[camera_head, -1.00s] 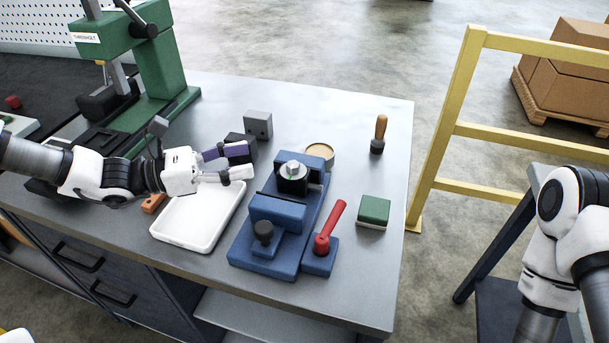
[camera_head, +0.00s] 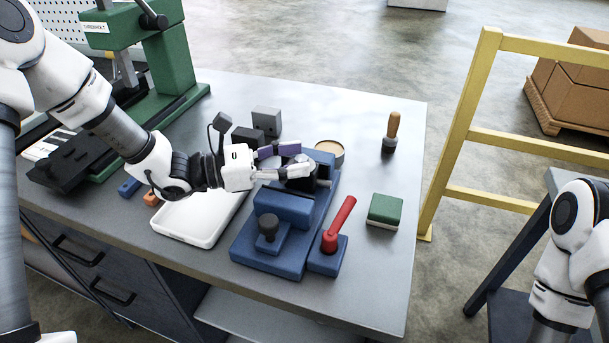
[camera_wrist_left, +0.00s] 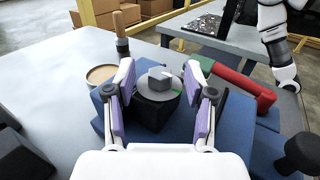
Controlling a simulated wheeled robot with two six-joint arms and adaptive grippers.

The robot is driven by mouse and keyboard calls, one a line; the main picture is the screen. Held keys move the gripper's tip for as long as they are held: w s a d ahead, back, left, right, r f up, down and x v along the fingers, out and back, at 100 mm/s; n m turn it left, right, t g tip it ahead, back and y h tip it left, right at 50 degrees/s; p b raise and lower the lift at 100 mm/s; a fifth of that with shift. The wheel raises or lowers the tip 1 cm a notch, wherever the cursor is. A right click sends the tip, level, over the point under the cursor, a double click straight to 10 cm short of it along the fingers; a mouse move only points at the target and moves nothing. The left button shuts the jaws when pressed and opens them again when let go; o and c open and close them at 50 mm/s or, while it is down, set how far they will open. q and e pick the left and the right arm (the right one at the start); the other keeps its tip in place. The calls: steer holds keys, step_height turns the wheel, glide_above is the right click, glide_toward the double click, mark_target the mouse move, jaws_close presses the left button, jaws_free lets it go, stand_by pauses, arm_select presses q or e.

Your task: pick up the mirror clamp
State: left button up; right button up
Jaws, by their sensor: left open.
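The piece I take as the mirror clamp (camera_wrist_left: 158,84) is a dark cylinder with a grey disc top and a small block on it. It sits upright in the blue vise (camera_head: 284,208). My left gripper (camera_head: 303,161) is open and reaches over the vise from the left. In the left wrist view its two purple-padded fingers (camera_wrist_left: 160,76) stand on either side of the clamp, with gaps visible. In the head view the fingers hide much of the clamp. My right arm shows at the right, but its gripper is out of view.
A white tray (camera_head: 169,228) lies left of the vise, with a red lever (camera_head: 339,224) at its right. A round tin (camera_head: 330,147), dark block (camera_head: 248,136), wooden-handled tool (camera_head: 392,130) and green block (camera_head: 384,205) stand nearby.

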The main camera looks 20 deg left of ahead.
arm_select(q)
steer(key=shift+s+a, duration=0.1)
steer(key=shift+a, duration=0.05)
steer(key=shift+r, duration=0.1)
jaws_close()
